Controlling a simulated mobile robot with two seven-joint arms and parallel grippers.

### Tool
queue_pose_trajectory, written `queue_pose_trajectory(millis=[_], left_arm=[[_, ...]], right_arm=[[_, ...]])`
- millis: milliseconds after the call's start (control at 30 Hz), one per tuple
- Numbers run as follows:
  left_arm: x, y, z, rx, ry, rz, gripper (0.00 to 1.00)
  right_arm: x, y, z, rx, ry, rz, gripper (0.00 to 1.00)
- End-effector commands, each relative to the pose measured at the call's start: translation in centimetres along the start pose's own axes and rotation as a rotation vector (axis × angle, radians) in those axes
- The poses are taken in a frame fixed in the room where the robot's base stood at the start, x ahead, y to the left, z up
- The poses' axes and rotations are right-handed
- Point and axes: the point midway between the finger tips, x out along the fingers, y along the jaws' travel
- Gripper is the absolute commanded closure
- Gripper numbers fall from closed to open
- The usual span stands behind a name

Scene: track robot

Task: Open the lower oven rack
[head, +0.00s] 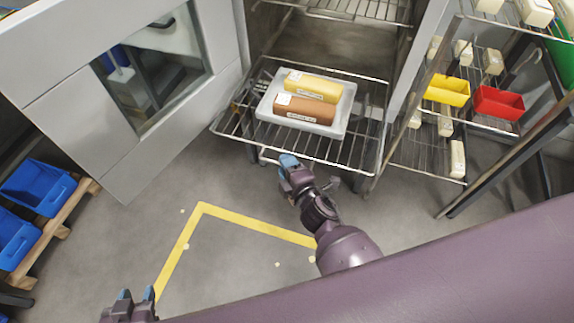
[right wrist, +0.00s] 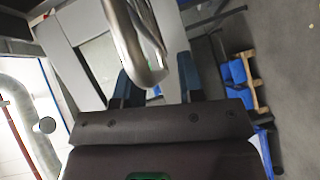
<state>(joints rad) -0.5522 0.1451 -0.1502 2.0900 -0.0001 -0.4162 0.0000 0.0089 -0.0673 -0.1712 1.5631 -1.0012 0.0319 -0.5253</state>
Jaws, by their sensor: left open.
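The lower oven rack (head: 235,122) is a wire shelf that extends out of the oven's front. It carries a pale tray (head: 262,112) with a yellow block (head: 318,86) and a brown block (head: 305,110). My right gripper (head: 288,162) is at the rack's front edge, by a light metal handle (head: 266,156). In the right wrist view, its blue fingers are apart, and a curved metal bar (right wrist: 140,45) reaches in between them. Contact with the bar cannot be told. My left gripper (head: 135,298) is open and empty over the floor, low at left.
The oven door (head: 75,112) stands swung open at left. An upper rack (head: 365,8) is inside the oven. A shelf stand with yellow (head: 447,90) and red bins (head: 497,102) is at right. Blue crates (head: 38,187) sit on a pallet at left. The floor (head: 225,265) in front is clear.

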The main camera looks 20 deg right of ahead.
Motion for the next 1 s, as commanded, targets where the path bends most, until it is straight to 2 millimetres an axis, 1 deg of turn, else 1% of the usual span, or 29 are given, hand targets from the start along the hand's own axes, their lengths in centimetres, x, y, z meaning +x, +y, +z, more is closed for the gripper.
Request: queue_pose_trajectory(millis=[133,267,700,800,1000], left_arm=[[0.0,-0.1,0.1,0.003,-0.004,0.000,0.57],[-0.1,-0.2,0.0,0.005,-0.001,0.000,0.57],[-0.5,-0.4,-0.4,0.008,0.005,-0.003,0.57],[-0.5,-0.4,-0.4,0.007,0.004,-0.003,0.57],[-0.5,-0.2,-0.4,0.001,0.005,-0.004,0.57]], right_arm=[[-0.2,0.0,0.0,0.000,0.000,0.000,0.64],[-1.4,0.0,0.0,0.000,0.000,0.000,0.64],[-8.3,0.0,0.0,0.001,-0.001,0.000,0.64],[-9.4,0.0,0.0,0.000,-0.001,-0.001,0.64],[-10.7,0.0,0.0,0.000,0.000,0.000,0.64]])
